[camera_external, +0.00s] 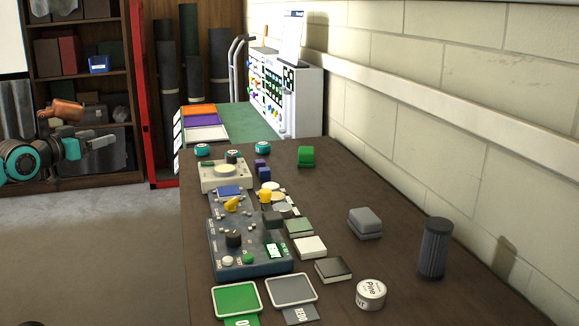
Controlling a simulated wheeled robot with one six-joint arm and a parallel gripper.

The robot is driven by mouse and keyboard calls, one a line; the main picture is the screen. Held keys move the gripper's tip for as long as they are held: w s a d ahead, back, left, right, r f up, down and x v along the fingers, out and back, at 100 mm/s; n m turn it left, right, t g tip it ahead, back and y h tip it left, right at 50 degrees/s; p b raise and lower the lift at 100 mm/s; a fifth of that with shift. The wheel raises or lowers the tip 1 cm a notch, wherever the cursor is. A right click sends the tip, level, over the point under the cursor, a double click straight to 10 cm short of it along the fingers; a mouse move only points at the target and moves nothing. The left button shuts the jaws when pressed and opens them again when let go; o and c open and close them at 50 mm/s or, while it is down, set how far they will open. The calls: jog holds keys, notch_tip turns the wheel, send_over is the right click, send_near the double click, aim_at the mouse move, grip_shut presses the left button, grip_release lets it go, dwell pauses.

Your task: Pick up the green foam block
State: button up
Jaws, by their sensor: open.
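A bright green block (306,156) sits on the dark brown table (400,240) toward its far end, apart from the other items. It looks like the green foam block. A flatter block with a dull green top (298,228) lies nearer, in the middle of the table. My gripper (112,141) is at the left of the picture, off the table and well to the left of the bright green block. It is open and appears empty; its fingers are small in this view.
A blue-grey control box (247,262) and a beige device (224,176) stand along the table's left side. A grey block (365,222), a dark ribbed cylinder (434,249) and a round tin (370,294) stand at right. A block wall borders the right. Bare table surrounds the bright green block.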

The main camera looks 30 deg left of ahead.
jog(key=shift+o, duration=0.5)
jog(key=w+d+r+g+h, duration=0.15)
jog(key=w+r, duration=0.25)
jog(key=w, duration=0.4)
jog(key=w+d+r+g+y, duration=0.1)
jog(key=w+d+r+g, duration=0.2)
jog(key=w, duration=0.5)
jog(key=n+g+y, duration=0.3)
jog(key=n+g, duration=0.2)
jog(key=g, duration=0.4)
send_over(306, 150)
jog(key=s+d, duration=0.2)
jog(key=s, duration=0.3)
notch_tip(306, 150, down, 10)
jog(key=shift+h, duration=0.25)
jog(key=x, duration=1.6)
jog(key=shift+w+d+f, duration=0.15)
jog(key=shift+w+f, duration=0.05)
jog(key=shift+w, duration=0.05)
